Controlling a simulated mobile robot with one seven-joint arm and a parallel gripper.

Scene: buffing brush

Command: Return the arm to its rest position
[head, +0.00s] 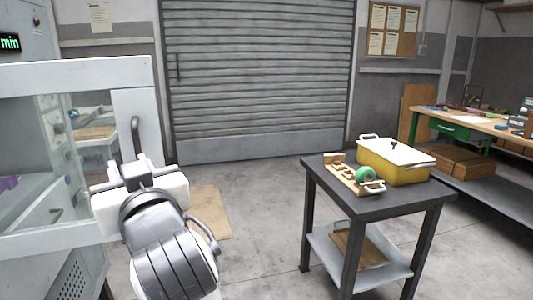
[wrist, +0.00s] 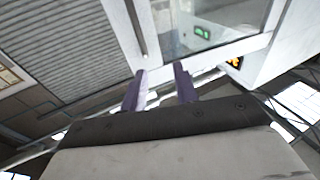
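My gripper (head: 129,168) is at the lower left of the head view, raised in front of the glass-fronted cabinet (head: 75,62). In the wrist view my gripper (wrist: 160,72) shows two fingers standing apart with nothing between them, so it is open and empty. The wrist view is tilted and shows the roller shutter, the cabinet and its lit display. My arm is folded close in front of the head camera. I cannot tell whether the fingers are near the cabinet's handle (head: 136,137).
A dark table (head: 406,203) at the right bears a wooden rack (head: 345,177) with a green round item (head: 365,175) and a yellow box (head: 388,167) with a white lid. A workbench (head: 460,121) stands behind it.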

